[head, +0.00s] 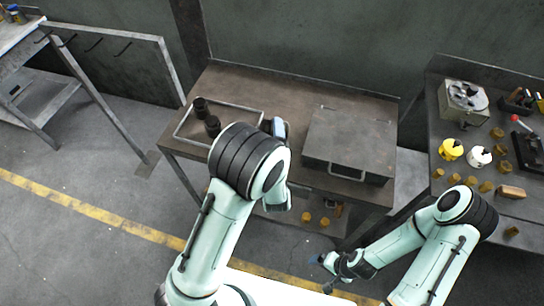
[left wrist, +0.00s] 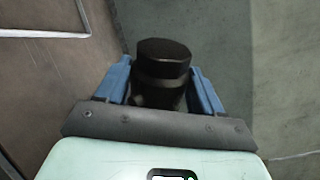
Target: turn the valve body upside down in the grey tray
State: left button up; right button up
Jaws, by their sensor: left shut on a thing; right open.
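My left gripper (left wrist: 163,92) is shut on a dark, stepped cylinder, the valve body (left wrist: 163,62), between its blue fingers in the left wrist view. It is beside the table edge, with floor behind it. In the head view my left arm hides the held part and most of that gripper. The grey tray (head: 236,105) lies on the brown table at left; its rim also shows in the left wrist view (left wrist: 45,33). Two dark cylindrical parts (head: 200,108) (head: 212,126) stand at its left side. My right gripper (head: 324,273) is open and empty, low in front of the table.
A closed grey-brown case (head: 350,140) with a handle fills the right of the brown table (head: 240,80). A right-hand bench (head: 440,115) holds a yellow part (head: 451,150), a white part (head: 480,156) and several brass pieces. A metal rack stands at left.

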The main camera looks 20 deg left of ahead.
pick_arm(q)
jog(key=shift+w+d+m, duration=0.1)
jog(key=shift+m, duration=0.9)
jog(key=shift+f+m, duration=0.1)
jog(key=shift+m, duration=0.5)
jog(key=shift+s+m, duration=0.3)
jog(key=shift+s, duration=0.15)
pick_arm(e)
jog(key=shift+s+f, duration=0.1)
jog(key=shift+s, duration=0.2)
pick_arm(q)
jog(key=shift+w, duration=0.15)
